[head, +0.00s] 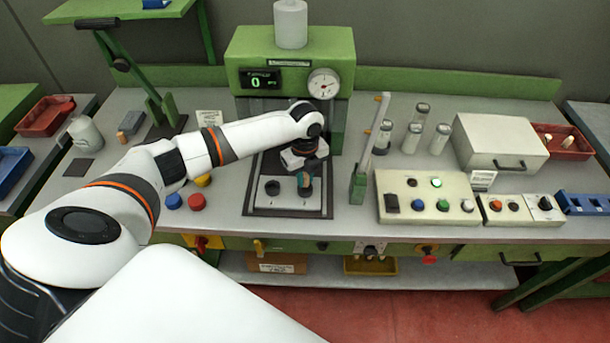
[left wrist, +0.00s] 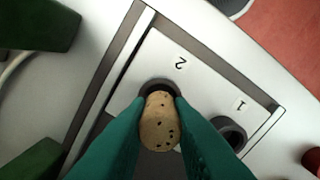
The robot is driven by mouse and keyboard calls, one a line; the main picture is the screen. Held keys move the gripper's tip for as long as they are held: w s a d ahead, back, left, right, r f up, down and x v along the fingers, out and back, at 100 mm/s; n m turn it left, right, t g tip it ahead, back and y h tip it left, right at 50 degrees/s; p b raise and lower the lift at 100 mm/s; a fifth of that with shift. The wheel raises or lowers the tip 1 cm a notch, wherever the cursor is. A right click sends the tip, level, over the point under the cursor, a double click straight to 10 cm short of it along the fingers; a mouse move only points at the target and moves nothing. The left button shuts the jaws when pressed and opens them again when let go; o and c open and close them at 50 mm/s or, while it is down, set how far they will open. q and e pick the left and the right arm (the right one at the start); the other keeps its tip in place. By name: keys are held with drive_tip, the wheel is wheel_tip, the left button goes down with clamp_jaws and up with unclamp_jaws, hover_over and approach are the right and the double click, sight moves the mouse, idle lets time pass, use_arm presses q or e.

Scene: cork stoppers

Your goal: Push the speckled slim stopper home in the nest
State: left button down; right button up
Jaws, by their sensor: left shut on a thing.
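The speckled slim stopper (left wrist: 160,124) is tan cork with dark specks. My left gripper (head: 305,185) is shut on it, and its teal fingers stand on both sides of it in the left wrist view. The nest is a pale plate (left wrist: 205,75) with two dark holes marked 1 and 2. The stopper's far end overlaps hole 2 (left wrist: 158,84); a dark rim shows beyond it. How deep it sits is hidden. Hole 1 (left wrist: 229,130) is empty. In the head view the nest (head: 285,205) lies under the gripper, which mostly hides the stopper. My right gripper is not in view.
A green press (head: 290,60) with a dial stands behind the nest. A green post with a pale rod (head: 370,150) and a button panel (head: 428,197) stand to the right. Coloured caps (head: 196,202) lie to the left.

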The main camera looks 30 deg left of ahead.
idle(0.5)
use_arm(q)
drive_tip(key=shift+p, duration=0.35)
drive_tip(key=shift+f, duration=0.4)
idle(0.8)
drive_tip(key=shift+f+b, duration=0.3)
drive_tip(key=shift+f, duration=0.2)
idle(0.8)
